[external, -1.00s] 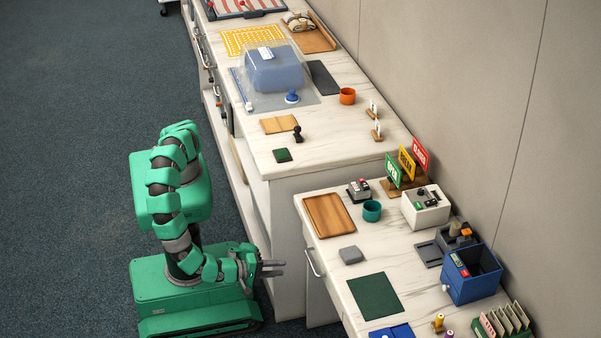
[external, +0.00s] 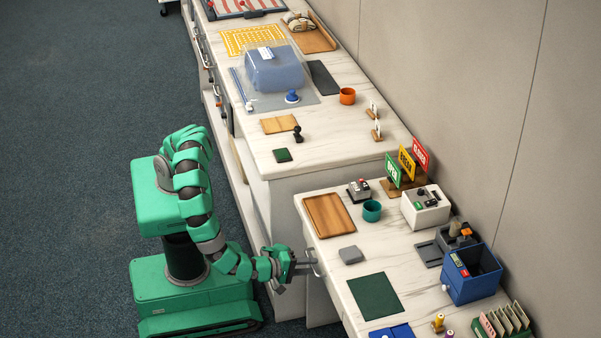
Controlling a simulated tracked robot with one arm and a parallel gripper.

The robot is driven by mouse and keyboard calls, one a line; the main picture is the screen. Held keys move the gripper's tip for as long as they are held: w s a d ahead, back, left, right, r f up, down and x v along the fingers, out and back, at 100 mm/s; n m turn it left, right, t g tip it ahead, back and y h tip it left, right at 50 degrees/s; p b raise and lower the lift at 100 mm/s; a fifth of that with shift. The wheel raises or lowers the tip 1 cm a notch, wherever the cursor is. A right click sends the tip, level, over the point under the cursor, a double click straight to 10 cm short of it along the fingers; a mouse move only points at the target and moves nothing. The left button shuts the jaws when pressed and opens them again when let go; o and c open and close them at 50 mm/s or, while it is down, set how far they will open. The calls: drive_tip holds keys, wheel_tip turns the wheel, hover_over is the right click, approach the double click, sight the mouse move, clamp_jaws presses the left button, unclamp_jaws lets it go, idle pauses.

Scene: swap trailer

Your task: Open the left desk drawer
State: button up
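The desk on the right (external: 350,235) has a drawer front on its left side, mostly out of sight from above. Its metal bar handle (external: 316,262) sticks out near the desk's far left corner. My gripper (external: 304,268) is right at this handle, with its fingertips reaching it or overlapping it in the picture. The fingers are small and partly hidden by my green wrist, so I cannot tell whether they are around the handle or closed on it. The drawer appears flush with the desk.
A higher counter (external: 330,140) stands beyond the desk, its end close to my arm. On the desk lie a wooden tray (external: 328,215), a grey block (external: 351,255) and a dark green mat (external: 375,296). The carpet (external: 80,150) on the left is clear.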

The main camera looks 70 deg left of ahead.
clamp_jaws()
drive_tip(key=f+p+v, duration=0.2)
drive_tip(key=p+v, duration=0.5)
drive_tip(key=v, duration=0.6)
drive_tip(key=s+f+p+v, duration=0.1)
drive_tip(key=f+p+v, duration=0.2)
drive_tip(key=v, duration=1)
drive_tip(key=shift+s+f+p, duration=0.2)
drive_tip(key=shift+f+p, duration=0.1)
drive_tip(key=shift+p, duration=1.6)
drive_tip(key=shift+a, duration=0.1)
unclamp_jaws()
